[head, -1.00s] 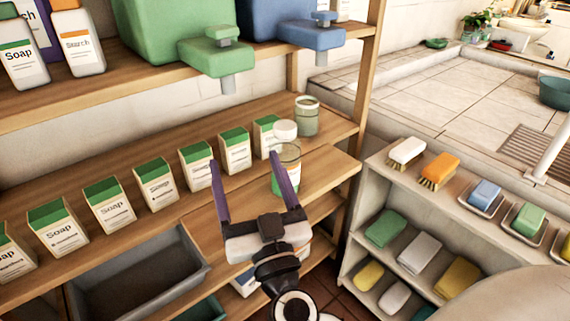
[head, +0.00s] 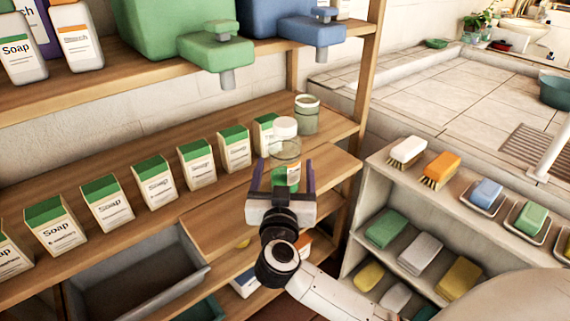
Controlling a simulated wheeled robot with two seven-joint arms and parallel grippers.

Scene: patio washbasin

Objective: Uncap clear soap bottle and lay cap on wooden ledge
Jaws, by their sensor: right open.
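The clear soap bottle (head: 286,150) stands upright on the wooden ledge (head: 338,164) in the head view. Its white cap (head: 285,127) sits on top, and a green label shows low on its body. My right gripper (head: 283,168) is open, with one dark purple finger on each side of the bottle's lower part. Whether the fingers touch the bottle cannot be told. The gripper's palm hides the bottle's base. My left gripper is not in view.
A greenish jar (head: 307,117) stands close behind the bottle. Several soap cartons (head: 197,165) line the shelf to the left. A grey bin (head: 140,278) is below. A side shelf with brushes (head: 407,152) is at right. Bare ledge lies right of the bottle.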

